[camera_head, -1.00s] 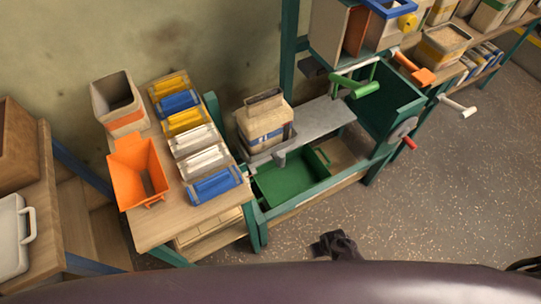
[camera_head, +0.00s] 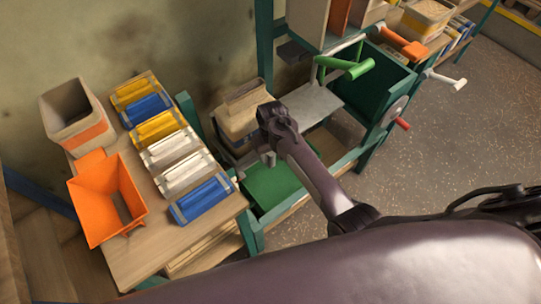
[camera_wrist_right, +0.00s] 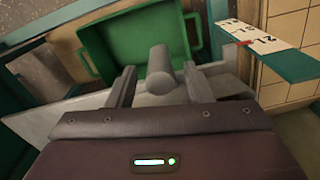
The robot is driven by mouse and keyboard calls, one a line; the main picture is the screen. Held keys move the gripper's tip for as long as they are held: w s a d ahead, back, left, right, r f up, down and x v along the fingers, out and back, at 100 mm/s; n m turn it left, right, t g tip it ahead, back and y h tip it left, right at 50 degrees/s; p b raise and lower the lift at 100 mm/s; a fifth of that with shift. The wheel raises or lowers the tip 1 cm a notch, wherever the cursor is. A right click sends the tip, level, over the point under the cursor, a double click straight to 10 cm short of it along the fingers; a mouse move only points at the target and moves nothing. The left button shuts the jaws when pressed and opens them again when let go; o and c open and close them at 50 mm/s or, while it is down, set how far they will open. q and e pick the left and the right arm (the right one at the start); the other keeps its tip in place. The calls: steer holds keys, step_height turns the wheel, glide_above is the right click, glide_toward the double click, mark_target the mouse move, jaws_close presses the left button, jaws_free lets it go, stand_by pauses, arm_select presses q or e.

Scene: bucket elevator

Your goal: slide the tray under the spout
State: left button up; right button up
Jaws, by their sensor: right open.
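The green tray (camera_head: 268,190) sits low in the teal frame, below a grey metal plate (camera_head: 312,106). The tray also shows in the right wrist view (camera_wrist_right: 115,45), with a handle loop at its edge. My right gripper (camera_head: 268,158) is over the front edge of the plate, partly hiding the tray. In the right wrist view its open fingers (camera_wrist_right: 160,85) stand either side of a grey cylindrical knob (camera_wrist_right: 159,66); contact cannot be told. I cannot clearly pick out the spout. My left gripper is out of view.
A green crank handle (camera_head: 345,67) and a red handle (camera_head: 403,124) stick out at right. The floor (camera_head: 450,140) at right is clear.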

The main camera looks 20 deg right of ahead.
steer(key=shift+f, duration=0.95)
jaws_close()
